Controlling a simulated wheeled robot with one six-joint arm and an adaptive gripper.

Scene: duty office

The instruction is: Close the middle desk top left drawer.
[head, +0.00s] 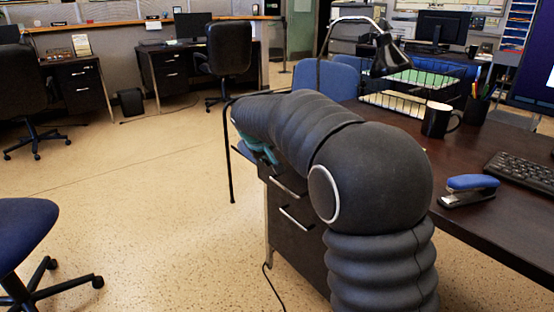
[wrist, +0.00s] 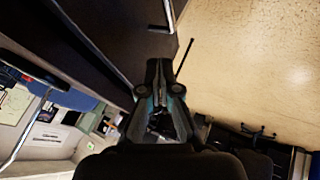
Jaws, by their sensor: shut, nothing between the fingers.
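The desk's drawer unit (head: 300,240) is dark, with bar handles on its front, and stands below the dark desktop in the head view. The upper handle (head: 288,186) belongs to the top drawer; my arm covers much of that drawer, so I cannot tell how far it stands open. My gripper (head: 262,152) is partly hidden behind my arm, close to the top of the unit. In the wrist view my gripper (wrist: 159,66) is shut and empty, its fingertips beside a dark panel (wrist: 125,30) with a metal handle (wrist: 170,18). I cannot tell whether they touch.
The desktop (head: 480,225) holds a blue stapler (head: 470,188), a black mug (head: 437,120), a keyboard (head: 525,170), a wire tray (head: 410,92) and a lamp (head: 388,58). A blue chair (head: 25,235) stands at left. The floor (head: 150,210) between is clear.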

